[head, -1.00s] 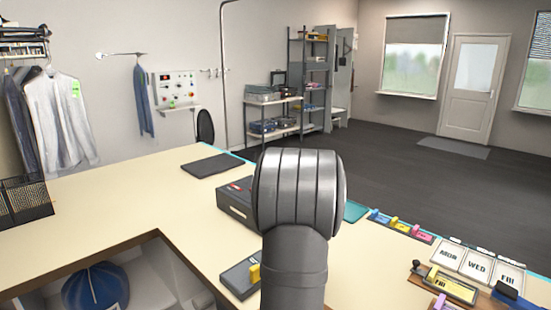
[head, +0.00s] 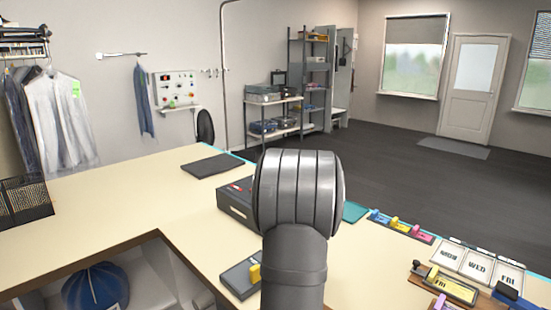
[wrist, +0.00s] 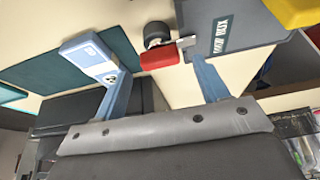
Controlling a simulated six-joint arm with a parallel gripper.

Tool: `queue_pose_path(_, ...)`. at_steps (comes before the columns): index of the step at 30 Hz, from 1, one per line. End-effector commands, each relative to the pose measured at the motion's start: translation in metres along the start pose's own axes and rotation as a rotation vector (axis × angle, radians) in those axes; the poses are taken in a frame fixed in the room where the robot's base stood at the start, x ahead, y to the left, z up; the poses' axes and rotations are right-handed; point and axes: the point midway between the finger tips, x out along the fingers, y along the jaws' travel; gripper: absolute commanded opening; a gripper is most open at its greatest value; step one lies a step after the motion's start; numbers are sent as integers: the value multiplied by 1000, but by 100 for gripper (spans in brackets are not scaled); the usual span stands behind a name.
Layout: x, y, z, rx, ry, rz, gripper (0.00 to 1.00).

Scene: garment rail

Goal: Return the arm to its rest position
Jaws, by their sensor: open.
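My gripper (wrist: 150,62) shows in the wrist view with its two blue fingers spread apart and nothing held between them. A red block (wrist: 160,59) and a dark round knob (wrist: 157,34) show in the gap between the fingers, beyond them; their distance is unclear. In the head view my grey arm link stands upright in the middle, over the counter, and hides what lies behind it. The gripper itself cannot be made out there.
The cream counter (head: 120,215) holds a black box (head: 236,203), a grey holder (head: 240,277) with a yellow piece, coloured clips (head: 396,223) and day cards (head: 478,262). Garments (head: 60,115) hang at left. A blue cap (head: 95,288) sits in the opening below. The floor beyond is clear.

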Motion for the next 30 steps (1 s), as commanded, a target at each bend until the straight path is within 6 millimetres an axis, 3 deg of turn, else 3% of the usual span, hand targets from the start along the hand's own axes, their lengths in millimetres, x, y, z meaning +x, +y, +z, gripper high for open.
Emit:
queue_pose_path(22,-152,0,0,1,2,3,67)
queue_pose_path(23,-151,0,0,1,0,0,67)
queue_pose_path(24,-137,-1,1,1,-3,-6,67)
queue_pose_path(30,-96,-1,0,0,-2,-4,67)
